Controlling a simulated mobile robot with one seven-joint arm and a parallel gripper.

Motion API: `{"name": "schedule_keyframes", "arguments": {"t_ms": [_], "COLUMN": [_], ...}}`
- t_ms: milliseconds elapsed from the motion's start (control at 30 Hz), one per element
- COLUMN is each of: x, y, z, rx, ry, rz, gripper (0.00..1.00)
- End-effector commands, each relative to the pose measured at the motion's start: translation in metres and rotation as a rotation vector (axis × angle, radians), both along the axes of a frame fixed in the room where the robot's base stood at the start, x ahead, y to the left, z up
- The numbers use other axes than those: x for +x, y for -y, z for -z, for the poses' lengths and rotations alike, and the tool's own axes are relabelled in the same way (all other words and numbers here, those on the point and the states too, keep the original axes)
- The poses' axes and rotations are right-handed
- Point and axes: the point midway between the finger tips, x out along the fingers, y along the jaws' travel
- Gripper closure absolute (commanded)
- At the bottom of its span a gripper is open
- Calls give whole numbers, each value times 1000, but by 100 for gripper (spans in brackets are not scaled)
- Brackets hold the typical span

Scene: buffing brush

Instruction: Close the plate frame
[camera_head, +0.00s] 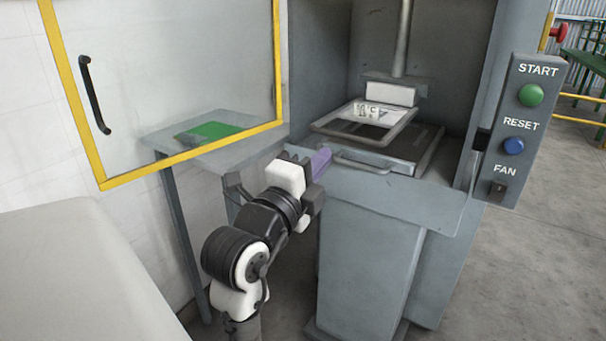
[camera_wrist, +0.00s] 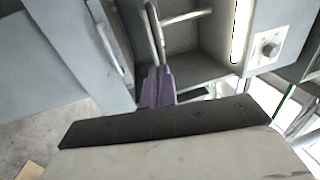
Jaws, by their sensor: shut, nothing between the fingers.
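The plate frame (camera_head: 398,128) is a light metal rectangle inside the machine. It appears raised over a dark base plate (camera_head: 428,150). A curved metal handle (camera_head: 362,165) sticks out in front of the base. My gripper (camera_head: 320,162) has purple fingers and is just left of that handle and the frame's near corner, at the machine's front opening. In the wrist view the purple fingers (camera_wrist: 157,90) are together with nothing held. A metal bar (camera_wrist: 154,32) shows just beyond the fingertips; I cannot tell whether they touch it.
A glass door with a yellow frame (camera_head: 190,156) stands open at left, above a side table (camera_head: 225,152) with a green patch. A vertical rod with a white block (camera_head: 390,95) hangs over the plate. A button panel (camera_head: 515,130) is at right.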

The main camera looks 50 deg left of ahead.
Motion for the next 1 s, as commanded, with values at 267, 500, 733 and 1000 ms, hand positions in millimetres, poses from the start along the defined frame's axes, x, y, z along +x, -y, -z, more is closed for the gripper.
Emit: {"name": "schedule_keyframes", "arguments": {"t_ms": [267,500,733,1000], "x": [39,47,47,92], "y": [-10,-11,-11,-21], "z": [-9,-9,-9,-6], "rx": [0,1,1,0], "ry": [0,0,0,0], "rz": [0,-1,-1,5], "gripper": [100,100,100,100]}}
